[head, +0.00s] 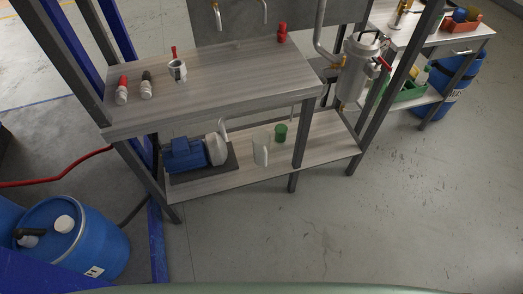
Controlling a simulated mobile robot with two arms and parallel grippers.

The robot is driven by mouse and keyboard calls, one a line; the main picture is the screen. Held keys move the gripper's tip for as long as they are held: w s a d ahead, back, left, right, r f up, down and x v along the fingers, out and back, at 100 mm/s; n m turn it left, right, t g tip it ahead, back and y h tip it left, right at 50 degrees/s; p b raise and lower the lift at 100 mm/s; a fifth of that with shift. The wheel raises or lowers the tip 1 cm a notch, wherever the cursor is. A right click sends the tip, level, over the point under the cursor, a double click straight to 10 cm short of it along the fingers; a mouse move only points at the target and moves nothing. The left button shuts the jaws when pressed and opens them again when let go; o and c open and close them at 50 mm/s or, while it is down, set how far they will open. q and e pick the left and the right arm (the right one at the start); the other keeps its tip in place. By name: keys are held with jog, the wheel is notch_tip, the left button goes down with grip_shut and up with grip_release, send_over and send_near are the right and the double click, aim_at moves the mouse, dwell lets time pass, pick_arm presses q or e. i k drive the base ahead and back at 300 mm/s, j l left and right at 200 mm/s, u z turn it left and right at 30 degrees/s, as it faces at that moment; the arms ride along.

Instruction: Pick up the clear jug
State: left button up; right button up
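What looks like the clear jug (261,151) is a small, pale, see-through upright vessel. It stands on the lower shelf (240,178) of the workbench, right of a blue pump. The upper bench top overhangs the shelf, but the jug shows in front of it. A handle cannot be made out at this size. Neither of my grippers is in view.
The blue pump (186,154) and a green cup (281,132) flank the jug. Bench legs (299,150) rise to its right. A blue drum (85,235) is at lower left. The floor (330,230) in front is clear.

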aim_at(260, 138)
jog(key=i, duration=0.85)
